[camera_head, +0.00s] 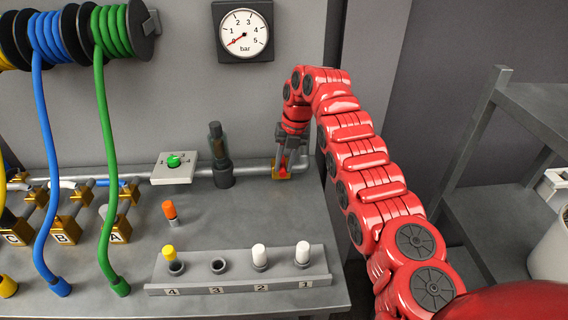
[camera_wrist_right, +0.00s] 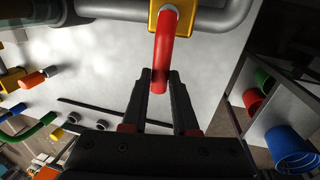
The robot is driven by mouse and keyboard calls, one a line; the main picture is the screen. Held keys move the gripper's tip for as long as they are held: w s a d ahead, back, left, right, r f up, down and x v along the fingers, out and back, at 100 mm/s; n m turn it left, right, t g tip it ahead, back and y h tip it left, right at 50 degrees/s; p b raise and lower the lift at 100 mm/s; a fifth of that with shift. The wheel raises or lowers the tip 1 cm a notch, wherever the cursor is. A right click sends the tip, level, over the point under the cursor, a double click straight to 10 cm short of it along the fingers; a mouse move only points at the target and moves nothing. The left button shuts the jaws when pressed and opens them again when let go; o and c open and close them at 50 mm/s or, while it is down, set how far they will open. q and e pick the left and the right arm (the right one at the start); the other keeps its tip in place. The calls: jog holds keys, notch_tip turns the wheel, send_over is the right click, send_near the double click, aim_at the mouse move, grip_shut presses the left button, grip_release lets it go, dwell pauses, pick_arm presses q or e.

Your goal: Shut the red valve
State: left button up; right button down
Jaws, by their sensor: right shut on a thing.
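The red valve's lever (camera_head: 283,171) shows as a small red piece on a yellow valve body (camera_head: 277,176), set in the grey pipe at the back right of the bench. In the right wrist view the red lever (camera_wrist_right: 162,55) reaches from the yellow body (camera_wrist_right: 178,6) to between my fingertips. My right gripper (camera_head: 288,155) is at the valve, shut on the lever's end; its two black fingers (camera_wrist_right: 160,85) lie on either side of it. My own gripper partly hides the valve in the head view. My left gripper is not in view.
A gauge (camera_head: 243,32) on the wall reads near 0 bar. A numbered rack (camera_head: 240,280) is at the bench front. A grey shelf (camera_head: 490,195) stands right.

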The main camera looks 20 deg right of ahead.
jog(key=c, duration=0.7)
grip_release()
jog(key=shift+d, duration=0.1)
jog(key=shift+r, duration=0.3)
jog(key=shift+d+r, duration=0.25)
jog(key=shift+r, duration=1)
notch_tip(320, 180, up, 14)
jog(key=p, duration=1.2)
send_over(284, 166)
jog(key=s+d, duration=0.1)
jog(key=d, duration=0.2)
jog(key=shift+s+d, duration=0.1)
jog(key=shift+d, duration=0.05)
